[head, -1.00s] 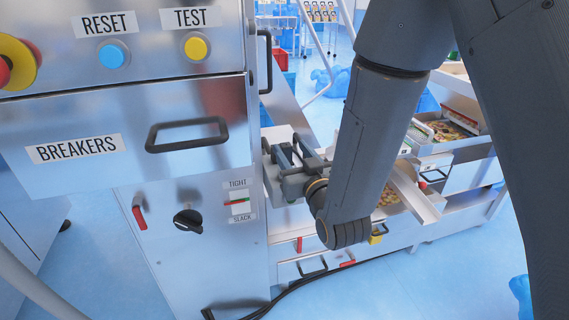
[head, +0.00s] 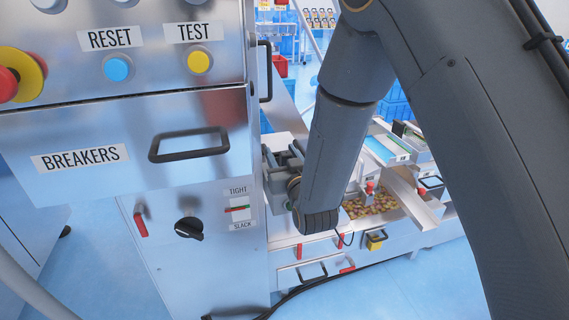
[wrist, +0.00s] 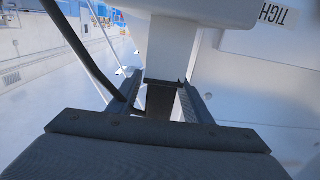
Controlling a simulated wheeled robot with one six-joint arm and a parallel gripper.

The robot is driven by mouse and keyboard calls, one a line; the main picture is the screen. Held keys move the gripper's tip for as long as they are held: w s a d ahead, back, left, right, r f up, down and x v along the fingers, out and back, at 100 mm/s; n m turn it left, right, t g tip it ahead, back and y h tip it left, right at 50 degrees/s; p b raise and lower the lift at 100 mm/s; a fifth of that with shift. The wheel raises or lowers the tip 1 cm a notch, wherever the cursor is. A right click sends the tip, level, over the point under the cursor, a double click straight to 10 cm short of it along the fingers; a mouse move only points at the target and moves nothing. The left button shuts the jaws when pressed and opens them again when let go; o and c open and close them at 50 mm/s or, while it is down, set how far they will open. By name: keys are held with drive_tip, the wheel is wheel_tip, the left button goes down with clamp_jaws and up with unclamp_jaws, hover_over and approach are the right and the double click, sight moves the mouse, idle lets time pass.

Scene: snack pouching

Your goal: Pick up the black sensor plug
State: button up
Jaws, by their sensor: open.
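My gripper (head: 284,158) is beside the right side of the steel cabinet in the head view, partly hidden by my own wrist. In the wrist view its two open fingers (wrist: 162,98) point away from the camera. A dark block, which looks like the black sensor plug (wrist: 161,101), shows between the fingers, in front of a pale box (wrist: 170,48). A black cable (wrist: 80,45) comes down from the upper left towards the left finger. I cannot tell whether the fingers touch the plug. The plug is not distinguishable in the head view.
The cabinet has a BREAKERS drawer (head: 130,145), a black knob (head: 189,228) and a TIGHT/SLACK gauge (head: 238,208). A snack tray (head: 372,206) and a metal chute (head: 414,195) stand to the right. A black cable (head: 300,290) lies along the machine's base.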

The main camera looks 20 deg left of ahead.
drive_tip(key=c, duration=1)
drive_tip(key=shift+c, duration=0.2)
wheel_tip(320, 180, up, 10)
drive_tip(key=shift+b, duration=0.4)
